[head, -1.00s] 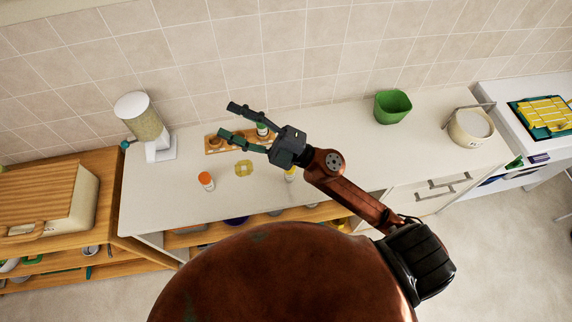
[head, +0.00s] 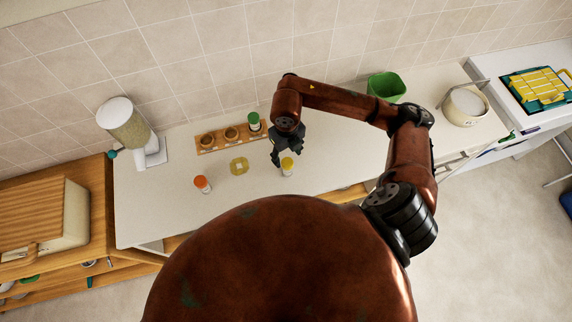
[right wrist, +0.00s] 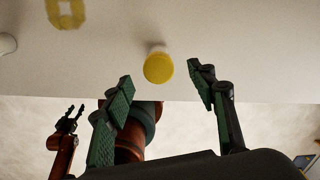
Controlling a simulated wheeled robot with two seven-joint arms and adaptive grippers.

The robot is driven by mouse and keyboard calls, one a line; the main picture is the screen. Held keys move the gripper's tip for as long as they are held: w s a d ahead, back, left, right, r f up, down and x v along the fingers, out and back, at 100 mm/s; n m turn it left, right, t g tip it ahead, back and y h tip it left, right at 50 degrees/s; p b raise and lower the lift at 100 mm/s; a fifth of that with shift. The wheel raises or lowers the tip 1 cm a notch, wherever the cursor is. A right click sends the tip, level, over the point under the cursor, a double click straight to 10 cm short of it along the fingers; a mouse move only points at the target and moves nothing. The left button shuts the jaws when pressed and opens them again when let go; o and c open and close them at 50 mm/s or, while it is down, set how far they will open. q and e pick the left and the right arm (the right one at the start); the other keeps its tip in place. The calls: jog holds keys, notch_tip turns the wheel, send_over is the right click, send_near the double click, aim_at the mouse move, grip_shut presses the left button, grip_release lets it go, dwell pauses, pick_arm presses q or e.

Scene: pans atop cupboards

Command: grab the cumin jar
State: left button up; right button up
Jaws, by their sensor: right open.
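Three small jars stand on the white counter (head: 150,205): one with a yellow lid (head: 287,164), one with an orange-red lid (head: 202,184), and one with a green lid (head: 254,121) in a wooden rack (head: 215,146). No label is readable, so I cannot tell which is cumin. My right gripper (head: 281,159) points down, open and empty, close by the yellow-lidded jar. In the right wrist view the yellow lid (right wrist: 158,68) lies ahead, between the lines of the two open fingers and apart from them. My left gripper (right wrist: 69,115) shows small there, its fingers apart and empty.
A dispenser (head: 125,125) stands at the left, a green bin (head: 386,86) and a pot (head: 464,106) at the right. The tiled wall bounds the back. The counter's front left is clear.

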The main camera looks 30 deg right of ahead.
aim_at(287, 161)
notch_tip(287, 161, down, 7)
jog(key=shift+r+p, duration=0.2)
jog(key=shift+p, duration=0.5)
jog(key=shift+c, duration=0.6)
jog(key=c, duration=1.2)
jog(key=shift+r, duration=0.1)
